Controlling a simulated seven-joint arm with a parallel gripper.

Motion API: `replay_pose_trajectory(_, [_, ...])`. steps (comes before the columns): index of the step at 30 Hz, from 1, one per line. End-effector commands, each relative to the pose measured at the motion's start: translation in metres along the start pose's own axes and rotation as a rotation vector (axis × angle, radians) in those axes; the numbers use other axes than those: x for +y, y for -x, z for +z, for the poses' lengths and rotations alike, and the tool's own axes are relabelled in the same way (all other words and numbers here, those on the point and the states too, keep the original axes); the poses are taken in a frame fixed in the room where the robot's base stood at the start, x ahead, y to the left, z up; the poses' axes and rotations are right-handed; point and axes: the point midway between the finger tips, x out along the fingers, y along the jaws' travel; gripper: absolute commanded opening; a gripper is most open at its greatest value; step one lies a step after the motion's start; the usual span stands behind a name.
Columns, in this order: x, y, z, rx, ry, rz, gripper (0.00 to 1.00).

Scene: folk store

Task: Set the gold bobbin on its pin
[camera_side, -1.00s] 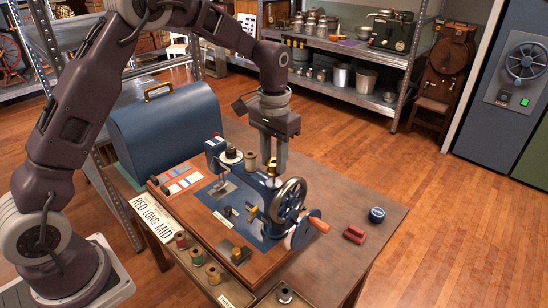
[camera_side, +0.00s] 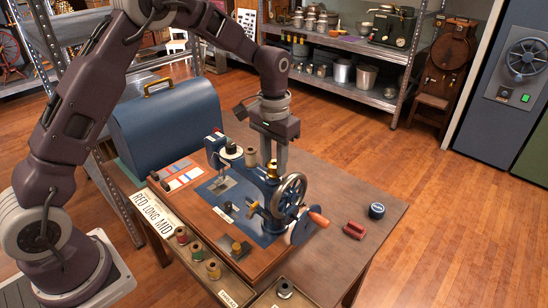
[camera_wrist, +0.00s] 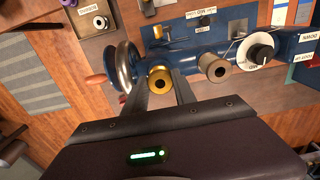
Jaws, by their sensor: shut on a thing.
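The gold bobbin (camera_wrist: 160,80) sits between my gripper's fingers in the wrist view. In the side view the gold bobbin (camera_side: 271,171) shows small below my fingers. My gripper (camera_side: 273,164) points down and is shut on it, above the top of the blue sewing machine (camera_side: 268,188), just behind the handwheel (camera_side: 290,194). The pin under the bobbin is hidden, so I cannot tell whether they touch. A tan spool (camera_wrist: 215,68) stands beside the bobbin on the machine top; it also shows in the side view (camera_side: 251,158).
A blue case (camera_side: 165,125) stands behind the machine. Red, green and yellow spools (camera_side: 197,250) stand in a front tray. A red item (camera_side: 355,231) and a dark blue tin (camera_side: 376,211) lie on the right of the table.

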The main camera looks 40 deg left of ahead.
Motion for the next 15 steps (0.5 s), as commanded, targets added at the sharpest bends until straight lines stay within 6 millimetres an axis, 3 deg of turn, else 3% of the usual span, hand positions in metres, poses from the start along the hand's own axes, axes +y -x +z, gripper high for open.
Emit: replay_pose_trajectory(15, [0.0001, -0.0085, 0.0009, -0.002, 0.0, 0.0, 0.13])
